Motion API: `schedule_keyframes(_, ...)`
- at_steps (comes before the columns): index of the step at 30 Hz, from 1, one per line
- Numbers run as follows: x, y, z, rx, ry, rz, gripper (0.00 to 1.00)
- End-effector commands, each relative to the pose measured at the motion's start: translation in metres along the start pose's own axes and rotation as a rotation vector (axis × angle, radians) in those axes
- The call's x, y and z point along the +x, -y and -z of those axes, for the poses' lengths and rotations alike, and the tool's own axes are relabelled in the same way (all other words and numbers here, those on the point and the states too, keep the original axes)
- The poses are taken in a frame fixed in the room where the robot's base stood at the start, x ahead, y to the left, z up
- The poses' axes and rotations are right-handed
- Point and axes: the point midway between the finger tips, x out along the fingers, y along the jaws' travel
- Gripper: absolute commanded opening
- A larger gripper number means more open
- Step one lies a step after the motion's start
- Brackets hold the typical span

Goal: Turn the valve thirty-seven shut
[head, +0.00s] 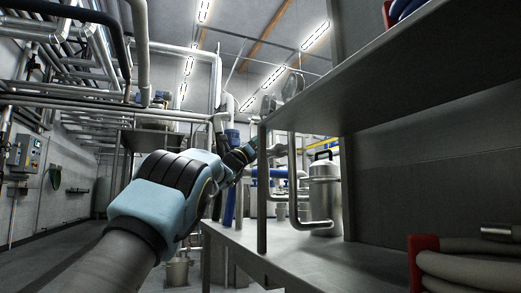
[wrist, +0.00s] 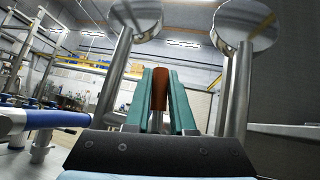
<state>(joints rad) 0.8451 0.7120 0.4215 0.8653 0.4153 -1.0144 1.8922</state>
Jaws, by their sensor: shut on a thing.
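A red-brown handle (wrist: 161,90) stands upright between the teal fingers of my gripper (wrist: 160,72) in the wrist view. The fingers are shut on it from both sides. I take it as the handle of valve thirty-seven, but no number is readable. The valve body below is hidden by the fingers and the dark gripper housing. In the head view my gripper (head: 252,147) reaches forward, close to the shelf's upright post, and the handle cannot be made out there.
Two metal pipes with round discs (wrist: 136,15) (wrist: 243,23) rise either side of my gripper. A steel shelf (head: 390,90) overhangs on the right. A lidded steel canister (head: 323,193) stands on the lower shelf (head: 285,253). Blue pipes (wrist: 45,119) lie to the left. Floor is open at left.

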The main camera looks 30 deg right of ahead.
Motion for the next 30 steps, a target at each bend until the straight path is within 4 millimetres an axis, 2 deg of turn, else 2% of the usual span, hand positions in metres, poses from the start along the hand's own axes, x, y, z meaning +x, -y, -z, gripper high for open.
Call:
schedule_keyframes(1, -0.003, 0.000, 0.004, 0.021, 0.003, 0.021, 0.00)
schedule_keyframes(10, -0.003, 0.007, 0.002, 0.103, 0.027, 0.104, 0.00)
schedule_keyframes(27, -0.002, 0.010, 0.000, 0.123, 0.034, 0.125, 0.00)
schedule_keyframes(28, -0.002, 0.010, 0.000, 0.123, 0.034, 0.125, 0.24)
schedule_keyframes(30, -0.002, 0.010, 0.000, 0.123, 0.034, 0.125, 0.32)
